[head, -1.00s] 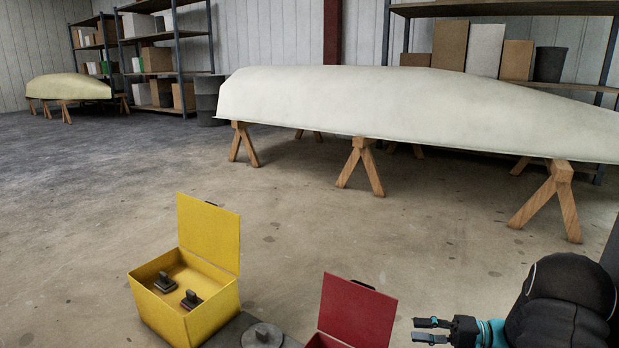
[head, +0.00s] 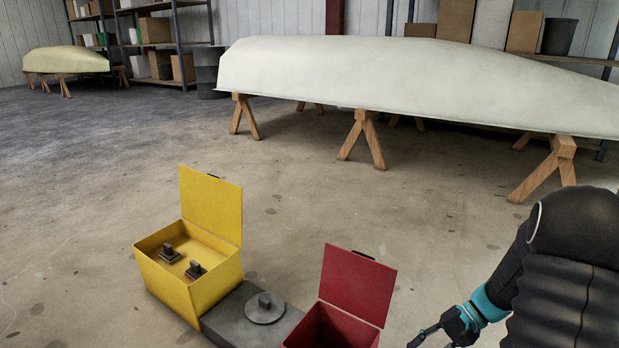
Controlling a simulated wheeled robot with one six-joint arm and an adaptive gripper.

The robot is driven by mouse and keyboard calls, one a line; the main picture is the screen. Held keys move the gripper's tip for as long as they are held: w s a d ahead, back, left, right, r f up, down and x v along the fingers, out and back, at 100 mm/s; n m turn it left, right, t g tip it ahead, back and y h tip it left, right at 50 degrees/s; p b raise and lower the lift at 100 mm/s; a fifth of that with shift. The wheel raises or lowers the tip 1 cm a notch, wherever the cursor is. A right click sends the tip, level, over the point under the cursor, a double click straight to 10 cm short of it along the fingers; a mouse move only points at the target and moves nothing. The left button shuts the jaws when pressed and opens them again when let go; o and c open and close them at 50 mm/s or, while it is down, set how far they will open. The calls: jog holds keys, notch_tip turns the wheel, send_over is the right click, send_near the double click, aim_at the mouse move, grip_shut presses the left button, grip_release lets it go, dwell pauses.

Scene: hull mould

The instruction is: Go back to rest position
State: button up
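My gripper (head: 428,338) is at the bottom right of the head view, right of the red box. Its fingers look apart with nothing between them, and part of it is cut off by the lower edge. My dark arm comes in from the right edge above it. The large white hull mould (head: 400,85) lies upside down on wooden trestles (head: 362,138) across the back, well away from my gripper.
A yellow box (head: 176,290) with its lid up holds two dark handled pieces. Open floor lies between the boxes and the trestles.

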jog(key=s+a+r+n+t+h+p, duration=0.1)
jog(key=s+a+r+n+t+h, duration=0.1)
jog(key=s+r, duration=0.3)
jog(key=s+a+r+n+t+h+p, duration=0.1)
jog(key=s+a+r+h, duration=0.3)
jog(key=r, duration=0.8)
jog(key=s+a+r+n+t+h+p, duration=0.1)
jog(key=s+a+r+n+t+h, duration=0.2)
jog(key=s+r, duration=0.3)
notch_tip(320, 180, up, 2)
jog(key=shift+a+r+n+t, duration=0.25)
jog(key=shift+a+n+t, duration=0.15)
jog(key=shift+t, duration=0.2)
jog(key=shift+a, duration=0.1)
